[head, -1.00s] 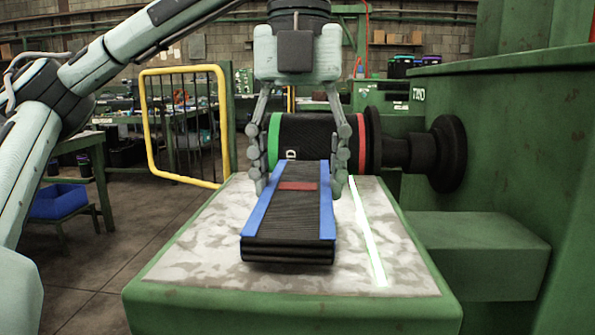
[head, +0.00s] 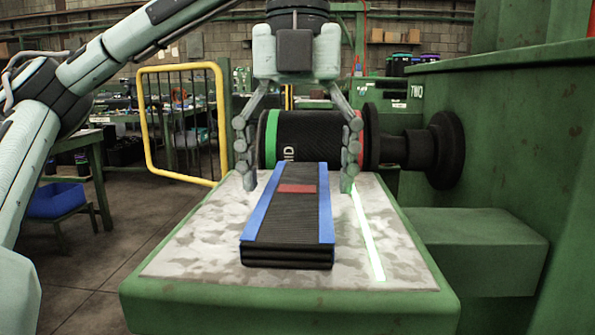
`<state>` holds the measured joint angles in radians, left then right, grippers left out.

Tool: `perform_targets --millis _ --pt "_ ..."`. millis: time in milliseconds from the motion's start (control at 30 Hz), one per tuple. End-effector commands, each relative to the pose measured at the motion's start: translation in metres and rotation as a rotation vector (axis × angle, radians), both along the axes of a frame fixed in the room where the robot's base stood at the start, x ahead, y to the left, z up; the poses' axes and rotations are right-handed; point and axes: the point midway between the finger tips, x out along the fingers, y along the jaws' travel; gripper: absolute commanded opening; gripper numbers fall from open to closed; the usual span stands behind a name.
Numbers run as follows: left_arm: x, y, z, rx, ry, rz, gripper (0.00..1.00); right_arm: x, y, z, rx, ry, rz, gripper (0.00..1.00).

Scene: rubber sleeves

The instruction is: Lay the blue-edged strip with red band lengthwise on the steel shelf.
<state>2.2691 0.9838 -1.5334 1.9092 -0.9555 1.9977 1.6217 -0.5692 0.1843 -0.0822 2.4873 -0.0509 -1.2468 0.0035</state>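The black strip (head: 288,217) with blue edges and a red band (head: 297,188) lies flat on the steel shelf (head: 190,245), its long side running away from me. It looks like a thick, layered stack with its near end towards the shelf's front. My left gripper (head: 298,184) is open above its far end, one finger on each side, with visible gaps between the fingers and the blue edges. Whether anything lies under the strip is hidden. My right gripper is not in view.
A black roller (head: 315,140) with green and red end bands sits close behind the gripper. A glowing light strip (head: 368,235) runs along the shelf's right side. A green machine body (head: 520,130) stands to the right. A yellow-framed guard (head: 142,120) is at the left.

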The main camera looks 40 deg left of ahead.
Motion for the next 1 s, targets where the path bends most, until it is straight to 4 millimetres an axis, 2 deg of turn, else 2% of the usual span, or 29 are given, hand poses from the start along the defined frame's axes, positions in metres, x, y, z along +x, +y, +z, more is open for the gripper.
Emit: perform_targets --millis 367,467,800,1000 --pt "0.000 0.000 0.005 0.000 -0.001 0.001 0.84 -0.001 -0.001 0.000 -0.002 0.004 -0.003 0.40" --pt "0.001 0.000 0.017 0.000 -0.004 0.001 0.84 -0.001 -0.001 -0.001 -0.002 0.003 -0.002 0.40" --pt "0.000 0.000 0.077 0.002 -0.007 0.005 0.84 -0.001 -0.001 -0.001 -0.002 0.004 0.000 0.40" --pt "0.000 0.000 0.106 0.003 -0.003 0.002 0.84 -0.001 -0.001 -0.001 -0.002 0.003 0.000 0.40"
